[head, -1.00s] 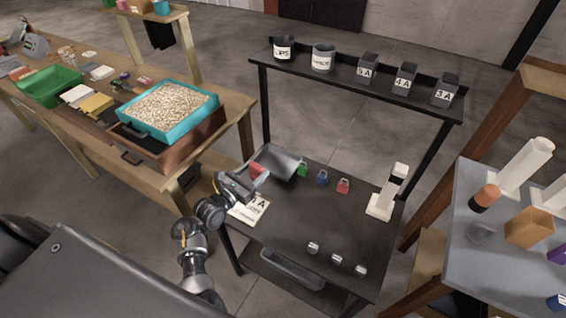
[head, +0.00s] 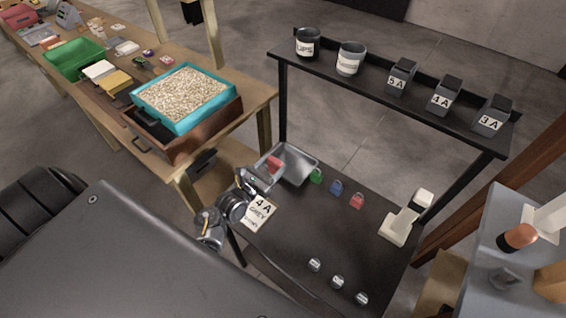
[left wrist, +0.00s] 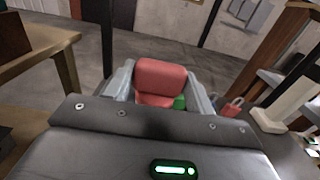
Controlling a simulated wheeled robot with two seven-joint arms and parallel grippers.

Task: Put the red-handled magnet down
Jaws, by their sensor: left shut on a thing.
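My left gripper (head: 266,174) is at the left end of the dark table (head: 290,235). It is shut on the red-handled magnet, whose red handle (head: 274,164) shows at the fingertips, beside or over the left part of a grey metal tray (head: 297,168). I cannot tell whether the magnet touches the tray. In the left wrist view the red handle (left wrist: 160,78) sits between the grey fingers; its lower part is hidden. My right gripper is out of view.
Green (head: 316,177), blue (head: 336,187) and red (head: 357,201) padlocks stand right of the tray. A "4A GREY" card (head: 261,211) lies in front of it. A white stand (head: 405,218) is at right. Labelled cups and bins line the raised shelf (head: 385,85). The table's middle is clear.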

